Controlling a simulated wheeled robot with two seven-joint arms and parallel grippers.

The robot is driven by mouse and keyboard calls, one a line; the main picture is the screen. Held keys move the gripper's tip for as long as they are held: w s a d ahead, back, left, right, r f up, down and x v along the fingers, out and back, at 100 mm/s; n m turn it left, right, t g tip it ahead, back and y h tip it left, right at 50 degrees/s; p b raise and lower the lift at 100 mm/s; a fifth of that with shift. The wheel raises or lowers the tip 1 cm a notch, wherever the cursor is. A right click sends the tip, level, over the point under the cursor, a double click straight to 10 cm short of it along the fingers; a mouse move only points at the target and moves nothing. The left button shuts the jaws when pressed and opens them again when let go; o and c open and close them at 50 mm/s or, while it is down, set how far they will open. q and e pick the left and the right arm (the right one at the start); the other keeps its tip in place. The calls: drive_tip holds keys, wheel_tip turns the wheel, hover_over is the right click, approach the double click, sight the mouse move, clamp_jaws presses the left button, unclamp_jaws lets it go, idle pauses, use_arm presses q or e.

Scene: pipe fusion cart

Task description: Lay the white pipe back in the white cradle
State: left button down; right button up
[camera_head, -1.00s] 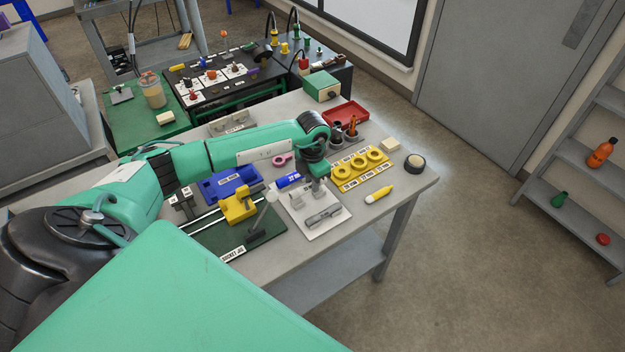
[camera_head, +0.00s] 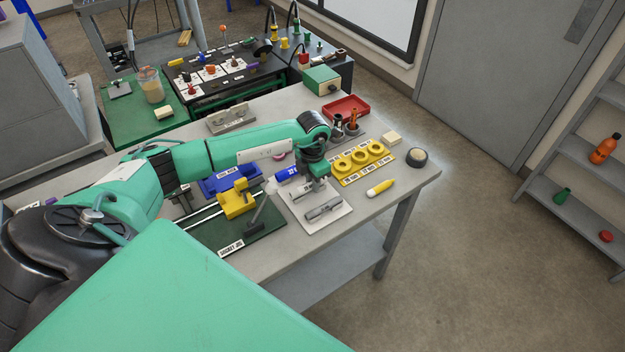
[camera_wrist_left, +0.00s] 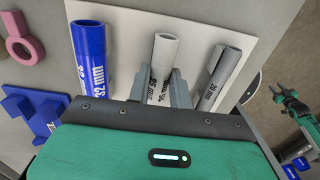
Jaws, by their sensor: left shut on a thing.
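My left gripper (camera_head: 321,186) is over the white board (camera_head: 342,212) on the grey table. In the left wrist view, the left gripper (camera_wrist_left: 168,92) is shut on the white pipe (camera_wrist_left: 164,52), marked 25 mm, with a finger on each side. The pipe lies between a blue pipe (camera_wrist_left: 90,50) marked 32 mm and a grey pipe (camera_wrist_left: 222,68) marked 20 mm. I cannot tell whether the pipe touches the cradle.
A green socket jig (camera_head: 262,222) with a yellow clamp (camera_head: 236,200) stands left of the board. A red tray (camera_head: 347,106) is behind.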

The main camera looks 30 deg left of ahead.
use_arm(q)
drive_tip(key=c, duration=1.3)
unclamp_jaws()
drive_tip(key=shift+s+f, duration=0.2)
drive_tip(key=shift+f, duration=0.1)
drive_tip(key=shift+c, duration=0.2)
drive_tip(key=shift+o, duration=0.9)
drive_tip(key=shift+w, duration=0.15)
drive_tip(key=shift+r, duration=0.1)
drive_tip(key=shift+r, duration=0.25)
wheel_tip(320, 180, up, 13)
drive_tip(key=b, duration=0.4)
